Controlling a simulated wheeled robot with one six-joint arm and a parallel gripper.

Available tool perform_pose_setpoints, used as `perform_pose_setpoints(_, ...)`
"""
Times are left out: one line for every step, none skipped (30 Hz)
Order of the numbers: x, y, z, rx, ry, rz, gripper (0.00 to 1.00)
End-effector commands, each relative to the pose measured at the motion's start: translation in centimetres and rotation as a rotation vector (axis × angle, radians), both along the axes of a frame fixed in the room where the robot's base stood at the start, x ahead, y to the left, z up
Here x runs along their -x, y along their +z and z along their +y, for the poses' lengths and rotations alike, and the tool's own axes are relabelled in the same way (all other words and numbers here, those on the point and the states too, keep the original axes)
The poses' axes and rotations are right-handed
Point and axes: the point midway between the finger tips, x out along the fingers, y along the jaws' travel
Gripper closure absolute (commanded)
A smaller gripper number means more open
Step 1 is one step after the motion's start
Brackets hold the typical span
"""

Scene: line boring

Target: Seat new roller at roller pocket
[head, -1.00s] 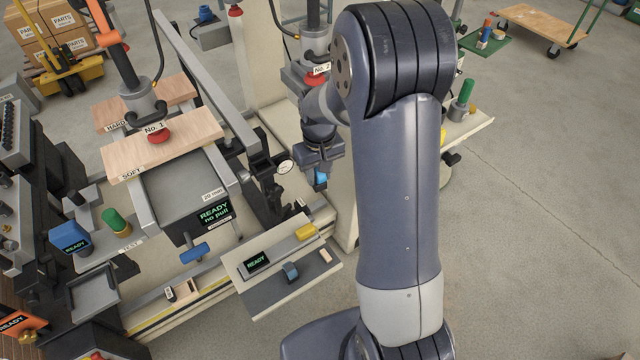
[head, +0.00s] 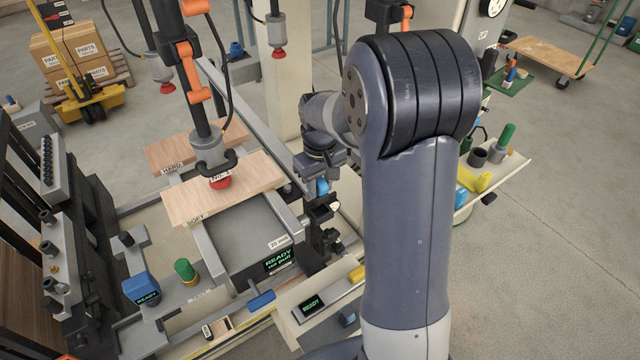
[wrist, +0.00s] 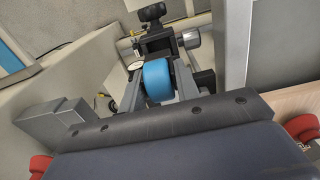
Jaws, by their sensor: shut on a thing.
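The new roller is a blue wheel (wrist: 158,80) in the middle of the wrist view, between the grey fingers of my gripper (wrist: 157,92). My gripper is shut on it. In the head view my gripper (head: 321,172) points down, and a small blue part of the roller (head: 322,187) shows below it. A dark bracket (head: 322,222) on the machine stands just below the roller; it looks like the roller pocket. In the wrist view a dark block with a square opening (wrist: 157,46) lies just beyond the roller. I cannot tell whether they touch.
A wooden board marked SOFT (head: 225,190) lies left of my gripper, under a red suction cup (head: 220,182). A READY display (head: 280,261) faces front. A yellow block (head: 357,273) and a side shelf (head: 500,180) stand near my arm. Open floor lies to the right.

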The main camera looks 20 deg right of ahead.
Motion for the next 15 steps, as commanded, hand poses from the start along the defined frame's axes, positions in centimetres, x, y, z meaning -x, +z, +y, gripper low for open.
perform_pose_setpoints(0.0,0.0,0.0,0.000,0.000,0.000,0.93)
perform_pose_setpoints(0.0,0.0,0.0,0.000,0.000,0.000,0.93)
perform_pose_setpoints(0.0,0.0,0.0,0.000,0.000,0.000,0.93)
perform_pose_setpoints(0.0,0.0,0.0,0.000,0.000,0.000,0.93)
perform_pose_setpoints(0.0,0.1,0.0,0.000,0.000,0.000,0.93)
perform_pose_setpoints(0.0,-0.2,0.0,0.000,0.000,0.000,0.93)
perform_pose_setpoints(0.0,-0.3,0.0,0.000,0.000,0.000,0.93)
perform_pose_setpoints(0.0,-0.4,0.0,0.000,0.000,0.000,0.93)
perform_pose_setpoints(0.0,-0.6,0.0,0.000,0.000,0.001,0.93)
perform_pose_setpoints(0.0,-0.8,0.0,0.000,0.000,0.001,0.93)
perform_pose_setpoints(0.0,-1.0,0.0,0.000,0.000,0.001,0.93)
perform_pose_setpoints(0.0,-1.3,0.0,0.000,0.000,0.001,0.93)
perform_pose_setpoints(0.0,-1.5,0.0,0.000,0.000,0.001,0.93)
perform_pose_setpoints(0.0,-1.7,0.0,0.000,0.000,0.001,0.93)
perform_pose_setpoints(0.0,-2.0,0.0,0.000,0.000,0.000,0.93)
